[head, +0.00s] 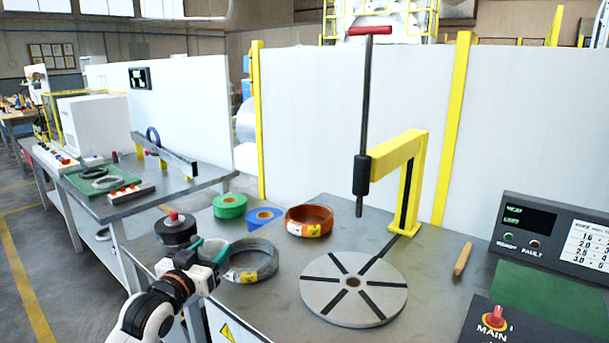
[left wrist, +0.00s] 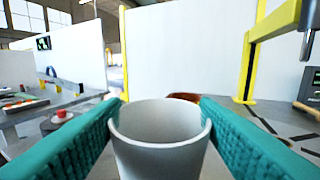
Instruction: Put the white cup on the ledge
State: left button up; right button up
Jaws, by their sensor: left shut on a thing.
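The white cup (left wrist: 160,140) is upright between the two teal fingers of my left gripper (left wrist: 160,118) in the left wrist view, with its open rim facing up. My left gripper (head: 210,250) is shut on the cup, one finger on each side. In the head view it is at the left front of the wrapping table, beside the grey coil; the cup is mostly hidden there by the gripper. I cannot tell which surface is the ledge. My right gripper is not in view.
The table holds a grey coil (head: 252,262), a black roll with a red knob (head: 176,229), green tape (head: 230,205), blue tape (head: 263,217), an orange coil (head: 309,220) and a round turntable (head: 353,290). A yellow post (head: 410,180) with a vertical rod stands behind. A control box (head: 555,240) is at right.

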pick_arm(q)
jog(key=s+d+f+y+p, duration=0.1)
jog(key=s+d+f, duration=0.1)
jog(key=s+f, duration=0.3)
jog(key=s+d+f+p, duration=0.1)
jog(key=s+d+f, duration=0.25)
jog(key=s, duration=0.45)
jog(key=s+a+n+y+p, duration=0.2)
jog(key=s+a+n+y, duration=0.1)
jog(key=s, duration=1.2)
jog(key=shift+s+a+f+t+y, duration=0.2)
jog(key=shift+a+t+y, duration=0.1)
jog(key=shift+a+y, duration=0.3)
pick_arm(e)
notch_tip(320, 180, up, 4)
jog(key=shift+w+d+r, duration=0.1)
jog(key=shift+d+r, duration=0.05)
